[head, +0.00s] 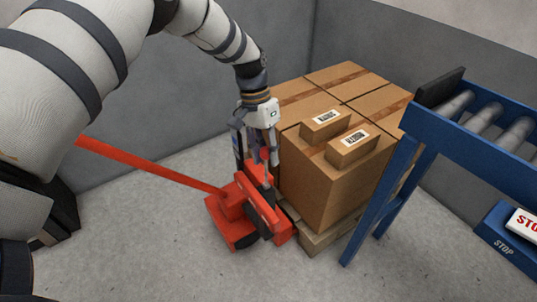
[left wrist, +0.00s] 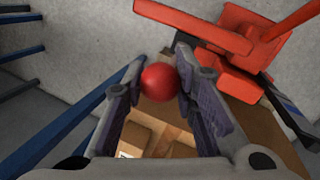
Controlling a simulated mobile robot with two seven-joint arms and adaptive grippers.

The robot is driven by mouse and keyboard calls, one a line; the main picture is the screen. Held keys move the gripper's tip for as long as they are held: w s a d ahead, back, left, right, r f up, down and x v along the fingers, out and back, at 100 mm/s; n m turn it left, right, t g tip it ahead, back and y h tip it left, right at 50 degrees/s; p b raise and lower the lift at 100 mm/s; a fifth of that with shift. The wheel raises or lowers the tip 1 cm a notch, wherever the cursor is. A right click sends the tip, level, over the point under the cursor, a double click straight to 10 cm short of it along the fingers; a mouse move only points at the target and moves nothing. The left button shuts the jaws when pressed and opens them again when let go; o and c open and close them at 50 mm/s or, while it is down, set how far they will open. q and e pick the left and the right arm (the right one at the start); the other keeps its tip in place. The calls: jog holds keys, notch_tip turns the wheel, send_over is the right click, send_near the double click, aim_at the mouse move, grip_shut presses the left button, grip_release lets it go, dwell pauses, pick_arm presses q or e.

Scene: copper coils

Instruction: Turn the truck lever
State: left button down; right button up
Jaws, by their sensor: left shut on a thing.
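The red pallet truck (head: 232,207) stands on the floor in front of a loaded pallet, with its long red handle (head: 150,166) slanting up to the left. My left gripper (head: 262,160) is above the truck body, close to the cartons, pointing down. In the left wrist view a round red knob (left wrist: 158,82), which looks like the end of the truck lever, sits between the fingers, and the gripper is shut on it. The lever's shaft is hidden. The truck also shows in the left wrist view (left wrist: 230,75). My right gripper is out of view.
Large cardboard cartons (head: 310,185) stand on the wooden pallet (head: 318,240), with two small labelled boxes on top. A blue roller conveyor (head: 470,115) is on the right, with a STOP panel (head: 505,238) low beside it. Grey walls enclose the corner; the front floor is clear.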

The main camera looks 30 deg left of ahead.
pick_arm(q)
jog(key=shift+a+f, duration=0.1)
jog(key=shift+a, duration=0.05)
jog(key=c, duration=1.2)
grip_release()
jog(key=shift+c, duration=0.2)
jog(key=v, duration=1.2)
